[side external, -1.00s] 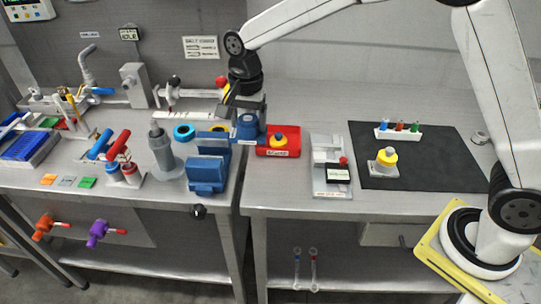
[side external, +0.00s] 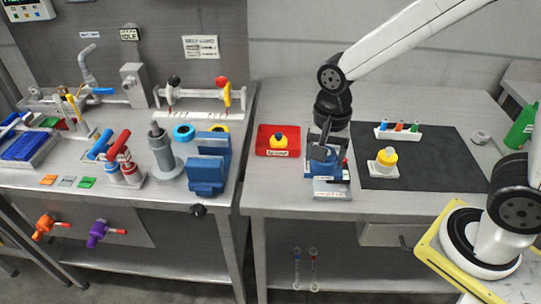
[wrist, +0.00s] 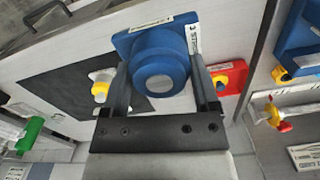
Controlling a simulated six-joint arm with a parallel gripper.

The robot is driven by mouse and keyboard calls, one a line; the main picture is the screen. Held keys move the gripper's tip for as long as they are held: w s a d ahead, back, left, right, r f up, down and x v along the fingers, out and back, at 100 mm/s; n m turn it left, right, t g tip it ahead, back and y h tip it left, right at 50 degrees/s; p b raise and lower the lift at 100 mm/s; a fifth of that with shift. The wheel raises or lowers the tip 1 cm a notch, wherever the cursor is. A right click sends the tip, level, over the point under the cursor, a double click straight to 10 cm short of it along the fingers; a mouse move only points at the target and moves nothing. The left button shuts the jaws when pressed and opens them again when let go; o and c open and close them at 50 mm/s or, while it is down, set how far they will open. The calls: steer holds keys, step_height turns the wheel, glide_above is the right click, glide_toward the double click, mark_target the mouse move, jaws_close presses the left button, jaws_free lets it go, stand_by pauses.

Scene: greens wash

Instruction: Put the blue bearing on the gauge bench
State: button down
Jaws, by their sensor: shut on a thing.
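The blue bearing (side external: 318,166), a blue block with a round boss, is between the fingers of my gripper (side external: 322,146). In the wrist view the bearing (wrist: 158,62) fills the space between the two fingers of my gripper (wrist: 162,92), which is shut on it. A grey plate with labels and a red knob, which looks like the gauge bench (side external: 332,193), lies under the bearing on the right table. The bearing and gripper hide most of the plate. I cannot tell whether the bearing touches it.
A black mat (side external: 430,172) lies to the right, with a yellow-and-white part (side external: 386,161) and a white rack (side external: 383,135) of coloured pieces. Blue blocks (side external: 206,175) stand on the left table's edge.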

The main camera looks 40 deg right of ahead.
steer(key=shift+s+d+f, duration=0.1)
steer(key=shift+s+d, duration=0.05)
steer(key=shift+s, duration=0.3)
steer(key=shift+s+d+f, duration=0.1)
steer(key=shift+s+d, duration=0.05)
steer(key=shift+s, duration=0.3)
steer(key=shift+w, duration=0.1)
steer(key=shift+w+a+f, duration=0.35)
steer(key=shift+w+f, duration=1.2)
steer(key=shift+w, duration=0.65)
steer(key=shift+w+a+f, duration=0.35)
steer(key=shift+w+f, duration=1.2)
steer(key=shift+w, duration=0.65)
steer(key=shift+w+a+f, duration=0.35)
steer(key=shift+w+f, duration=1.2)
steer(key=shift+w, duration=0.65)
steer(key=shift+f, duration=0.15)
steer(key=shift+w+f, duration=0.15)
steer(key=shift+w, duration=0.05)
steer(key=shift+f, duration=1.55)
steer(key=shift+f, duration=0.1)
